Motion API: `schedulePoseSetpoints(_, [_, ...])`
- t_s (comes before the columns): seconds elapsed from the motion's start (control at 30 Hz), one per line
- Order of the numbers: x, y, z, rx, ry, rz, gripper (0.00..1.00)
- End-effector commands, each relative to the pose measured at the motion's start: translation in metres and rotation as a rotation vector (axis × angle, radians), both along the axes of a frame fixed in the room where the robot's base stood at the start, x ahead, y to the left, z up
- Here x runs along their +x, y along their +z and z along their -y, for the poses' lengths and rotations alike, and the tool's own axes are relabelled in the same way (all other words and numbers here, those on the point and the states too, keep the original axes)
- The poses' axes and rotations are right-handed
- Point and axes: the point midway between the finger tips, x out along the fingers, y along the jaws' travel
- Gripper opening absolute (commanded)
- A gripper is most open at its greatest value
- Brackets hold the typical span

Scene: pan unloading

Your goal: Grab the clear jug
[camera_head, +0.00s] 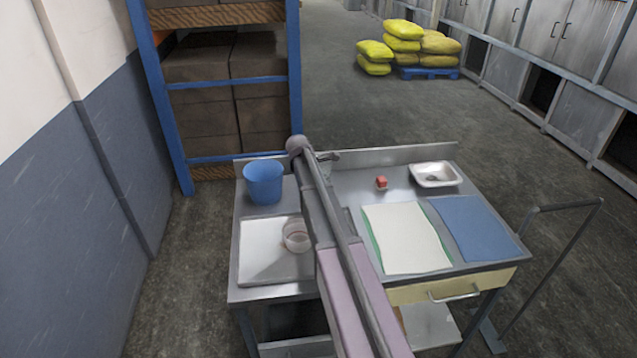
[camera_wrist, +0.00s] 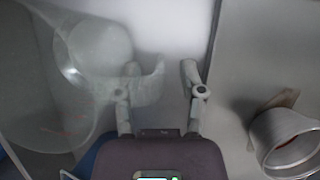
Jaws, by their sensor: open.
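The clear jug (camera_wrist: 70,95) is large and see-through at the left of the wrist view. A pale curved part, which looks like its handle, reaches toward the space between my fingers. My gripper (camera_wrist: 162,75) is open, with its left finger overlapping the jug's right side in the picture. I cannot tell whether they touch. In the head view a clear round vessel (camera_head: 297,236), which seems to be the jug, stands on the white tray (camera_head: 255,265), left of my arm. My arm hides the gripper there.
A round pale vessel (camera_wrist: 285,140) is at the right of the wrist view. A blue bucket (camera_head: 263,184) stands behind the tray.

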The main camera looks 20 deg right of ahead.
Motion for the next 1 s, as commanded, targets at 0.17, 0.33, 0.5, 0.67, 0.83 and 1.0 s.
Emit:
schedulePoseSetpoints(0.17, [-0.0002, -0.0104, 0.0034, 0.0, 0.0, 0.0, 0.52])
schedulePoseSetpoints(0.33, [-0.0002, -0.0107, 0.004, 0.0, 0.001, 0.0, 0.52])
schedulePoseSetpoints(0.5, [-0.0002, -0.0103, 0.0039, 0.0, 0.001, 0.0, 0.52])
schedulePoseSetpoints(0.67, [-0.0002, -0.0103, 0.0038, 0.0, 0.001, 0.0, 0.52])
schedulePoseSetpoints(0.83, [-0.0001, -0.0103, 0.0036, 0.0, 0.001, 0.0, 0.46])
schedulePoseSetpoints(1.0, [-0.0001, -0.0104, 0.0035, 0.0, 0.001, 0.0, 0.0])
